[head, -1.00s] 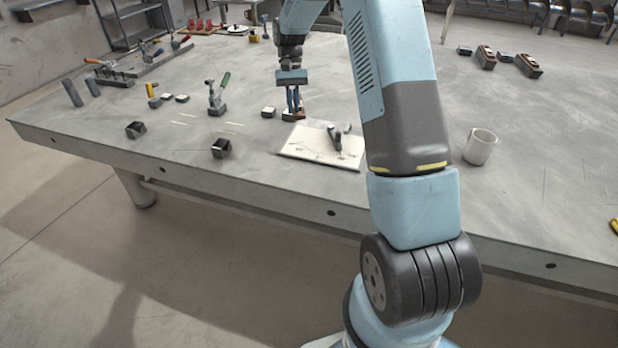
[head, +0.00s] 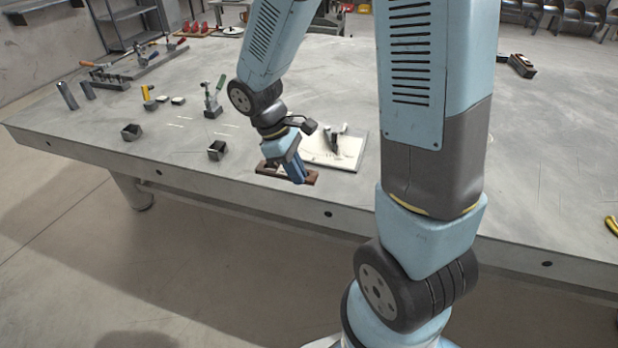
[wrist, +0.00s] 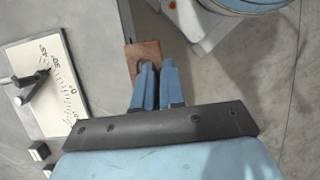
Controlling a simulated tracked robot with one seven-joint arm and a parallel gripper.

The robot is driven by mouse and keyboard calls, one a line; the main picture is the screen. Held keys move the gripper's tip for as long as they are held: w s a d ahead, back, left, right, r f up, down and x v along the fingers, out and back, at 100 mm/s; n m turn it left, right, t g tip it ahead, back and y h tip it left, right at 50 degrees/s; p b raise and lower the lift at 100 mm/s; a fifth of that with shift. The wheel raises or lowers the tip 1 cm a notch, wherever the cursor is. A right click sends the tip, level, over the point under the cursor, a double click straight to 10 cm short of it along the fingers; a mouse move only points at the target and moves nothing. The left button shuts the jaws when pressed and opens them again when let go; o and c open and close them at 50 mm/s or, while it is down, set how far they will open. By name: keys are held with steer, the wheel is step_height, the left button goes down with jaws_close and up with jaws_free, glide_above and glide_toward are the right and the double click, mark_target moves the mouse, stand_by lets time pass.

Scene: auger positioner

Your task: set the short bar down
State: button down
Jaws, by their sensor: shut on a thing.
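The brown short bar (head: 304,177) is in my gripper (head: 294,176), beside the table's front edge in the head view. One end of the bar shows left of the fingers and the other right; the middle is hidden. In the wrist view my gripper (wrist: 155,66) has its two blue fingers close together at the bar, and the brown end of the bar (wrist: 143,50) shows beyond them. The bar lies in line with the table edge in that view. I cannot tell its height over the table.
A white board (head: 350,158) with a dark pointer stands just behind my gripper; its angle scale (wrist: 52,85) shows in the wrist view. Two small dark open holders (head: 216,151) (head: 131,132) sit left along the front. The table's right half is mostly clear.

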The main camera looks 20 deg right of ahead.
steer(key=w+d+f, duration=0.4)
steer(key=w+d, duration=0.1)
steer(key=w, duration=0.1)
glide_above(320, 184)
steer(key=a, duration=0.2)
steer(key=f, duration=0.4)
steer(key=shift+s, duration=0.2)
steer(key=shift+w+d+f, duration=0.25)
steer(key=shift+w+f, duration=0.05)
steer(key=shift+f, duration=0.25)
steer(key=shift+w+d+f, duration=0.2)
steer(key=shift+w+f, duration=0.1)
steer(key=shift+f, duration=1.55)
steer(key=c, duration=1.2)
jaws_free()
